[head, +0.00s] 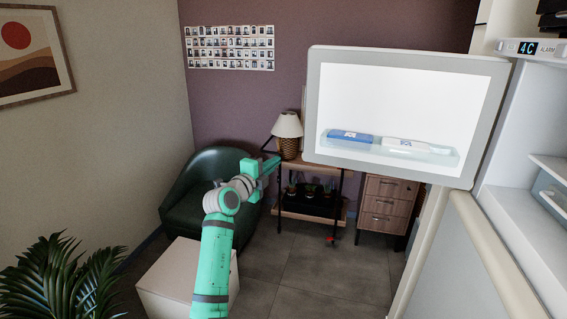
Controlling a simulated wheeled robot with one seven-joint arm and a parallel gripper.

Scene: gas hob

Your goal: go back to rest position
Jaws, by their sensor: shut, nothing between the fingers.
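My green arm rises from the bottom of the head view. My gripper (268,165) is at its far end, in front of the side table and left of the open white door. It is shut, and I see nothing held in it. It is small in the view and the fingertips are hard to make out. No gas hob shows.
The open fridge door (410,92) at the right carries a clear shelf with a blue item (350,136) and a white item (408,146). A white box (165,275) stands beside my arm. Behind are a green armchair (205,175), lamp (287,128) and drawers (385,205).

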